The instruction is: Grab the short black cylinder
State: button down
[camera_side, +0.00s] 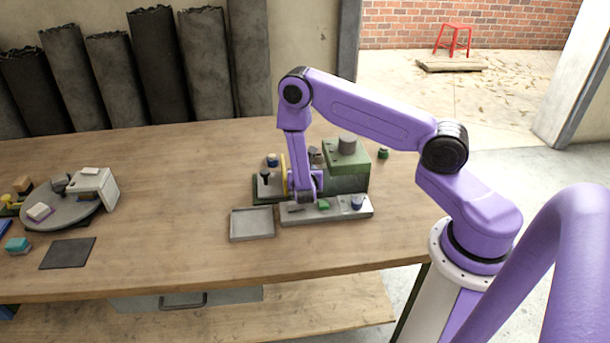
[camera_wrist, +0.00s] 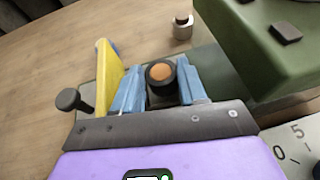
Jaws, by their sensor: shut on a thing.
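A short black cylinder (camera_wrist: 160,74) with an orange disc on its top stands between my gripper's two blue fingers in the wrist view. My gripper (camera_wrist: 159,86) is shut on it, one finger on each side. In the side view my gripper (camera_side: 305,188) is low over the work, beside the green machine. I cannot make out the held cylinder there, as the arm hides it. The wrist view does not show clearly whether the cylinder touches the surface below.
A yellow plate (camera_wrist: 104,72) stands close left of the fingers, with a dark knob (camera_wrist: 68,100) beyond it. A green block (camera_side: 345,165) stands close on the right. A shallow grey tray (camera_side: 252,236) lies in front. The table's middle (camera_side: 165,210) is clear.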

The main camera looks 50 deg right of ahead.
jog(key=s+a+r, duration=0.3)
jog(key=s+r, duration=0.8)
jog(key=s, duration=0.2)
jog(key=shift+s+a+r, duration=0.2)
jog(key=shift+a+r, duration=0.1)
jog(key=shift+a, duration=0.1)
jog(key=shift+a, duration=0.1)
